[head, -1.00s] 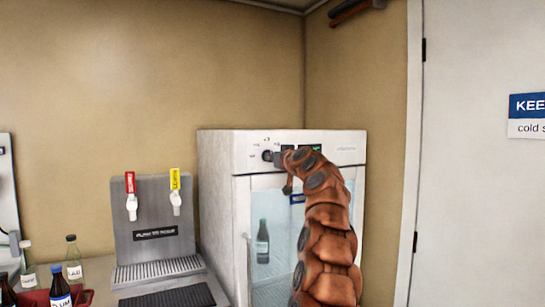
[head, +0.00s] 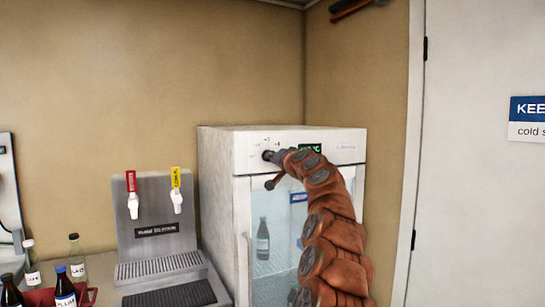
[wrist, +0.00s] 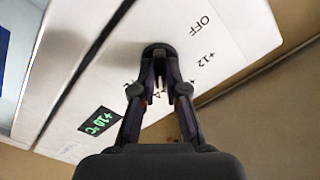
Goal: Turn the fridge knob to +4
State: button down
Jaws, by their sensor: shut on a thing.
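The white fridge (head: 215,190) has a glass door and a control panel along its top. Its dark round knob (head: 267,155) sits at the left of that panel. My gripper (wrist: 160,62) is shut on the knob (wrist: 157,48), one dark finger on each side. In the wrist view "OFF" and "+12" are printed right of the knob; a further mark between the fingers is partly hidden. The green display (wrist: 100,121) seems to read +10 °C. The fingers and knob are small in the head view, so the knob's pointer cannot be read.
A tap dispenser (head: 150,212) with a red and a yellow handle stands left of the fridge. Several bottles and a red tray (head: 40,297) are at the lower left. A wall stands close right of the fridge, then a white door (head: 470,190). A bottle (head: 263,240) shows behind the glass.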

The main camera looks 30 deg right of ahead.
dwell(0.3)
jog(key=c, duration=1.2)
grip_release()
jog(key=shift+s, duration=0.15)
jog(key=s+a, duration=0.1)
jog(key=s, duration=1)
jog(key=shift+s, duration=0.35)
